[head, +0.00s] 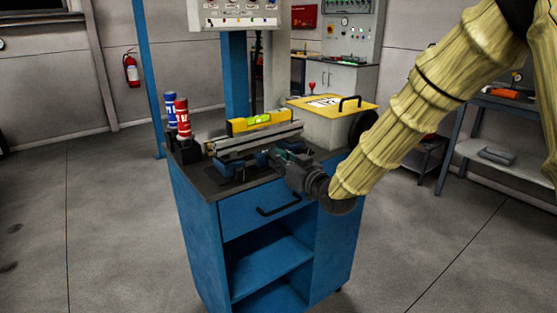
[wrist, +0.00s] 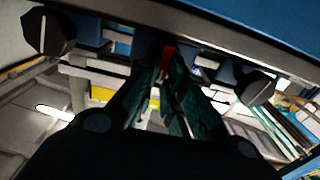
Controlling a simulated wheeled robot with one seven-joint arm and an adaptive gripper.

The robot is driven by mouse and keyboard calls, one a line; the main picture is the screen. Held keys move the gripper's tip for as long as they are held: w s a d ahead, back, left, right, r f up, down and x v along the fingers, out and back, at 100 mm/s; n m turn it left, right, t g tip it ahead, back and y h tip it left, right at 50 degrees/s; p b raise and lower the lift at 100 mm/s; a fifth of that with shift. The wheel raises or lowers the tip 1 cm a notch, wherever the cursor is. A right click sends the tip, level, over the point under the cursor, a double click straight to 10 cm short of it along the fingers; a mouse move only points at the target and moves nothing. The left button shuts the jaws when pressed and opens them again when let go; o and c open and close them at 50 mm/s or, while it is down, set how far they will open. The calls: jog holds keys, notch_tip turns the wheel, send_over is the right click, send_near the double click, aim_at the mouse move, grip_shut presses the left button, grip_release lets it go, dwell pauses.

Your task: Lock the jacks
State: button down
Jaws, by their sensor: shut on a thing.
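The blue jack assembly (head: 262,160) sits on the cart top under a grey metal rail (head: 255,139). My gripper (head: 281,157) reaches in from the right, at the front of this assembly. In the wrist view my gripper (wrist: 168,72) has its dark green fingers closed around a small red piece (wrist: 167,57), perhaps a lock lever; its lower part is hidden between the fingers. A black knob (wrist: 48,31) shows at the left and another black knob (wrist: 255,88) at the right, both apart from the fingers. I cannot tell whether either jack is locked.
A yellow spirit level (head: 262,122) rests on the rail. Red and blue bottles (head: 182,118) stand at the cart's left. A box with a yellow lid (head: 335,106) stands behind right. The blue cart (head: 192,214) has open floor on its left.

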jog(key=shift+d+m, duration=0.1)
jog(key=shift+m, duration=0.2)
jog(key=shift+w+d+f+m+p, duration=0.2)
jog(key=shift+f+m+p, duration=0.15)
jog(key=shift+m, duration=2.5)
jog(key=shift+w+d+f+m+p, duration=0.1)
jog(key=shift+d+f+m+p, duration=0.15)
jog(key=shift+m, duration=2.65)
jog(key=shift+w+d+f+m+p, duration=0.15)
jog(key=shift+f+m+p, duration=0.2)
jog(key=shift+m, duration=2.5)
jog(key=shift+r, duration=0.1)
jog(key=c, duration=1.5)
grip_release()
jog(key=shift+r, duration=0.15)
